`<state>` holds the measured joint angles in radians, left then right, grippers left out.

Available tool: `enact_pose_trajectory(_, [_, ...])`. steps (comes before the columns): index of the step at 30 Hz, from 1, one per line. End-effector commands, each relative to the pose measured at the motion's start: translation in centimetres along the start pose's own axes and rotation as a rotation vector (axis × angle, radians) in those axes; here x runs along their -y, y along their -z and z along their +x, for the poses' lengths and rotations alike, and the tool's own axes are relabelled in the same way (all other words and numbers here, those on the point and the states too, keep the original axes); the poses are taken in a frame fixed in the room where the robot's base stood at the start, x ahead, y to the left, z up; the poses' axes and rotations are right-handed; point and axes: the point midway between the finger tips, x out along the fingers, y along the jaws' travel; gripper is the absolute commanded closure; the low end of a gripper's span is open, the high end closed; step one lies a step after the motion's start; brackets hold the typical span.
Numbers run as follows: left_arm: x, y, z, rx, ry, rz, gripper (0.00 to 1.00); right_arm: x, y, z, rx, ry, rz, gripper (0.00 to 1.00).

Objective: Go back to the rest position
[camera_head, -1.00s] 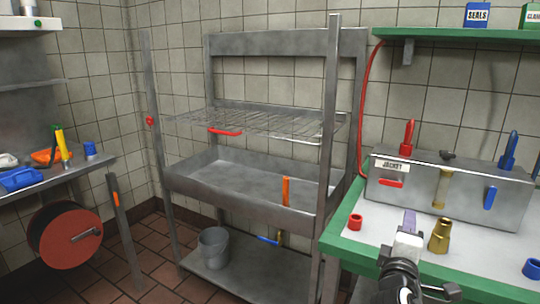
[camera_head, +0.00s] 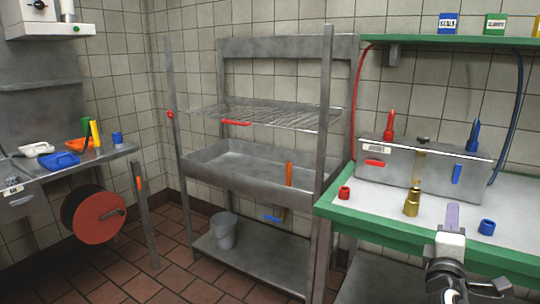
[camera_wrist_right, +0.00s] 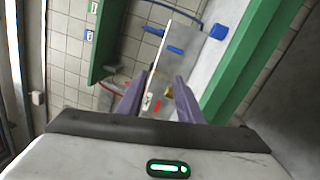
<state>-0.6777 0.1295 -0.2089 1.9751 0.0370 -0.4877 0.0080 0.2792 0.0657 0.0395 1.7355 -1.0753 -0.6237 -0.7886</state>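My right gripper (camera_head: 452,215) shows at the lower right of the head view, in front of the green-edged workbench (camera_head: 420,236). In the right wrist view its two purple fingers (camera_wrist_right: 160,88) stand apart with nothing held between them. The bench and the steel box show beyond the fingers. My left gripper is not in view.
On the bench stand a steel box (camera_head: 425,178) with red and blue handles, a brass fitting (camera_head: 412,203), a red ring (camera_head: 344,193) and a blue ring (camera_head: 487,227). A steel rack (camera_head: 230,172) with a bucket stands left. Tiled floor (camera_head: 165,270) shows between the furniture.

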Motion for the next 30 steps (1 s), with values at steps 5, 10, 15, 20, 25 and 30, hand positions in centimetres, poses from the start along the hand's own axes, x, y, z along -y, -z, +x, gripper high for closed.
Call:
enact_pose_trajectory(5, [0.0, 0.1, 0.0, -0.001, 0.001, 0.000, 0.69, -1.7, -4.6, 2.2, 0.042, -0.078, -0.129, 0.67])
enact_pose_trajectory(10, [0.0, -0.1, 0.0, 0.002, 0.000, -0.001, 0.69, -4.2, -9.2, 4.1, 0.085, -0.158, -0.262, 0.67])
enact_pose_trajectory(15, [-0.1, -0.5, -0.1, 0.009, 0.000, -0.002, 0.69, -7.3, -13.2, 5.5, 0.127, -0.234, -0.389, 0.67])
enact_pose_trajectory(20, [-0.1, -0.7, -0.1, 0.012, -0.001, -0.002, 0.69, -6.1, -13.4, 5.4, 0.081, -0.227, -0.402, 0.67])
enact_pose_trajectory(25, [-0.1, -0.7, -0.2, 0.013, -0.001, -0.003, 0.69, 0.1, -10.4, 3.3, -0.054, -0.118, -0.272, 0.67])
enact_pose_trajectory(30, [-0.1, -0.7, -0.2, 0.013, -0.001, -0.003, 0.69, 7.6, -7.2, -0.6, -0.196, 0.044, -0.108, 0.67])
